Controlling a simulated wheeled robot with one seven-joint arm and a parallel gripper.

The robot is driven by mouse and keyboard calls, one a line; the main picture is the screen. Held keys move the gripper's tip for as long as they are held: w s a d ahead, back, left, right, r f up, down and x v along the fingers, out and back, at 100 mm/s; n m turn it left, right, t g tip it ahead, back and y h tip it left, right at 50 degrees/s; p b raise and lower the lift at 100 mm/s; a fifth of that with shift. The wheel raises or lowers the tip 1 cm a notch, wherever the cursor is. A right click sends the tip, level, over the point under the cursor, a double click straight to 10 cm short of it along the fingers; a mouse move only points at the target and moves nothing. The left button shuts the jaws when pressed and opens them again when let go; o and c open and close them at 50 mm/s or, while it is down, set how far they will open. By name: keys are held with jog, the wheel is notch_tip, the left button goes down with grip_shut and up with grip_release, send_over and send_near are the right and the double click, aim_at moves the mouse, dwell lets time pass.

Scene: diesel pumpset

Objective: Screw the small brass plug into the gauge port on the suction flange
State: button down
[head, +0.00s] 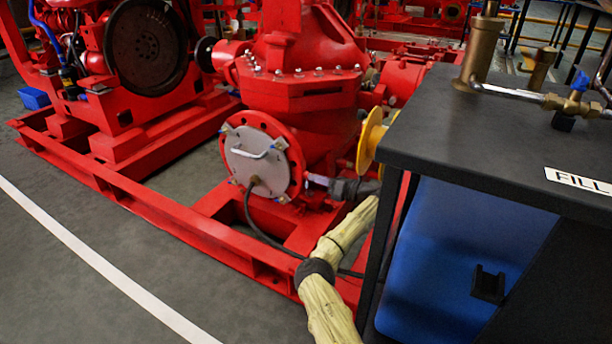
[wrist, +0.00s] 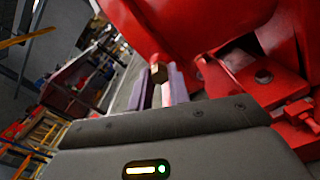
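The suction flange (head: 292,150) is a red bolted ring on the pump, closed by a grey round plate with a white handle. My gripper (head: 308,179) is at the flange's right side, its fingers pointing left toward the rim. In the wrist view my gripper (wrist: 162,84) has its two pale fingers close together, with a small brass piece, apparently the brass plug (wrist: 158,73), between their tips. The plug is not discernible in the head view.
A black-topped bench (head: 470,130) with brass fittings and a blue panel below stands close to the right of my arm. A yellow wheel (head: 371,140) is above my gripper. A black hose (head: 250,215) hangs from the plate.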

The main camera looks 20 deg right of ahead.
dwell(0.8)
jog(key=m, duration=2.4)
jog(key=shift+a, duration=0.15)
jog(key=shift+p, duration=1.05)
